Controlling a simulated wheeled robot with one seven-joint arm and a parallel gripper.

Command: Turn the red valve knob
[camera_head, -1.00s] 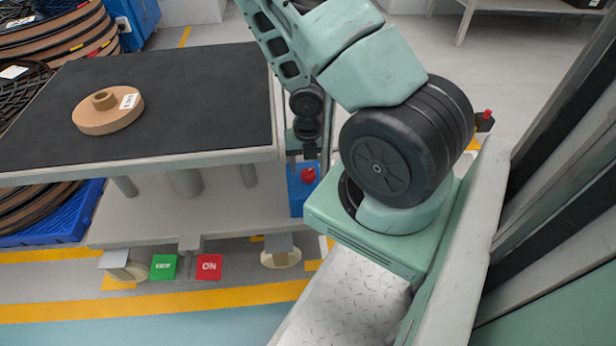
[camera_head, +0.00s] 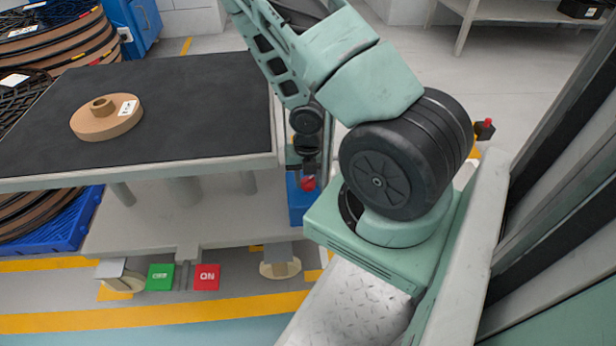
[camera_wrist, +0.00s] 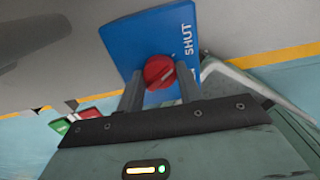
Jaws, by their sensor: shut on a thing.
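The red valve knob (camera_wrist: 159,72) is on the face of a blue box marked SHUT (camera_wrist: 152,35), seen close in the wrist view. My gripper (camera_wrist: 160,90) is shut on the knob, with one dark finger on each side of it. In the head view the knob (camera_head: 308,183) shows small below my gripper (camera_head: 309,172), at the front right of the cart. The blue box (camera_head: 297,205) is partly hidden there by my arm.
A cart with a black top (camera_head: 190,100) carries a tan flanged disc (camera_head: 107,118). Green (camera_head: 160,277) and red (camera_head: 206,277) pedals sit low on its front. Large reels (camera_head: 55,45) stand at left. My arm blocks the middle of the head view.

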